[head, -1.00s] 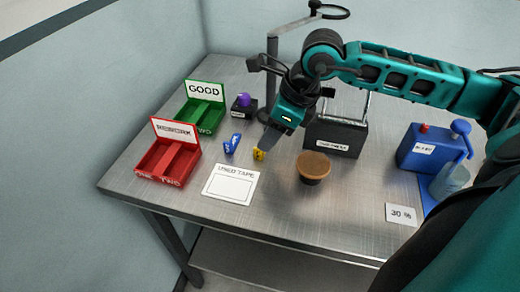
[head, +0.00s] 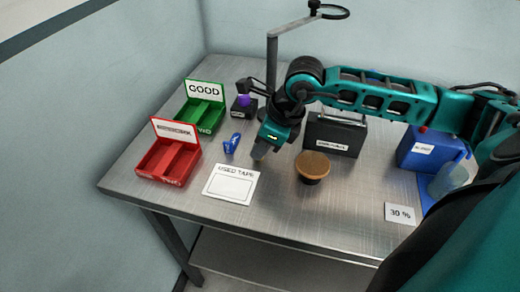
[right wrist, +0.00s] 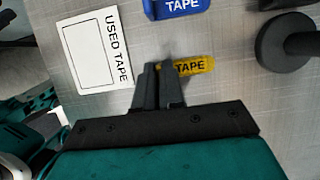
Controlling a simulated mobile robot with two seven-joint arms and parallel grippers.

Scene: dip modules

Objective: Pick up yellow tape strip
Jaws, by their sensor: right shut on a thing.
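The yellow tape strip (right wrist: 195,66), marked TAPE, shows in the right wrist view at the fingertips of my right gripper (right wrist: 162,70). The fingers are shut on the strip's left end and cover part of it. In the head view my right gripper (head: 259,153) points down close to the table, just above the USED TAPE card, and hides the strip. I cannot tell whether the strip is clear of the table. My left gripper is not in view.
A blue TAPE piece (head: 231,144) stands close to the left of the gripper. The USED TAPE card (head: 231,184) lies in front. A red bin (head: 168,160) and green bin (head: 200,110) stand left, a brown-topped round object (head: 312,167) right, a dark case (head: 335,134) behind.

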